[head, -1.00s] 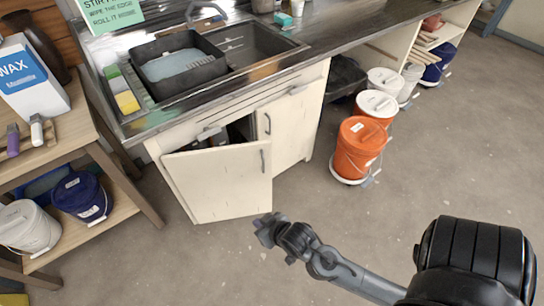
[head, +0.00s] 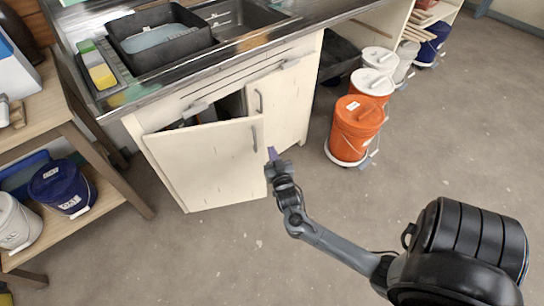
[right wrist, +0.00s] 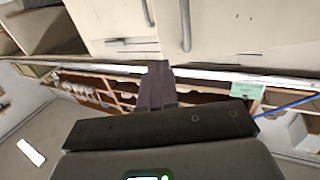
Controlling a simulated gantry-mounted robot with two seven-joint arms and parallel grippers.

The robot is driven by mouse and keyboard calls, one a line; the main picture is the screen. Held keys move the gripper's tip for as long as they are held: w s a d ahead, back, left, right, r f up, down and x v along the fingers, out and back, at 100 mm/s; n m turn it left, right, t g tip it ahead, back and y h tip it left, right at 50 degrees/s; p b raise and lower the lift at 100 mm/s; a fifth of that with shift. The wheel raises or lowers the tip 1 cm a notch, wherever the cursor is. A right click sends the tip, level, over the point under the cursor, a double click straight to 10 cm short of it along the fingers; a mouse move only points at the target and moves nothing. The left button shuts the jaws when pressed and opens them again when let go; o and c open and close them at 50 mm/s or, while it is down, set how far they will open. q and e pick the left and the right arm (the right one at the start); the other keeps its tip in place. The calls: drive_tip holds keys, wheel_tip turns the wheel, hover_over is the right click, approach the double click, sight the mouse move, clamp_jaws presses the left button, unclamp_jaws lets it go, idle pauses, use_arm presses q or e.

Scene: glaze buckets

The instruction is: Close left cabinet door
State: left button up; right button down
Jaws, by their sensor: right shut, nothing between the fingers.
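The left cabinet door (head: 205,165) is a cream panel under the sink, standing open with a dark gap above its top edge. Its bar handle (head: 254,139) is near its free right edge. The right cabinet door (head: 285,105) looks shut. My right gripper (head: 272,154) is shut and empty, just right of the left door's free edge; I cannot tell whether it touches. In the right wrist view its closed fingers (right wrist: 156,85) point toward cream cabinet fronts with two bar handles. My left gripper is out of view.
Orange buckets, the nearest one (head: 355,130) with an orange lid, stand right of the cabinet. A wooden shelf (head: 85,215) with a blue bucket (head: 63,188) stands at left. The sink counter (head: 185,78) overhangs the doors. The floor in front is clear.

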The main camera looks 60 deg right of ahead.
sight(263, 128)
drive_tip(key=b+x, duration=0.3)
drive_tip(key=x, duration=0.7)
drive_tip(key=shift+f+b, duration=0.1)
drive_tip(key=shift+b, duration=0.3)
drive_tip(key=shift+w+d, duration=0.3)
drive_tip(key=shift+w, duration=0.15)
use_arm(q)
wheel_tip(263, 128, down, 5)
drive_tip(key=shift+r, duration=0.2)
use_arm(e)
drive_tip(key=shift+w+d, duration=0.1)
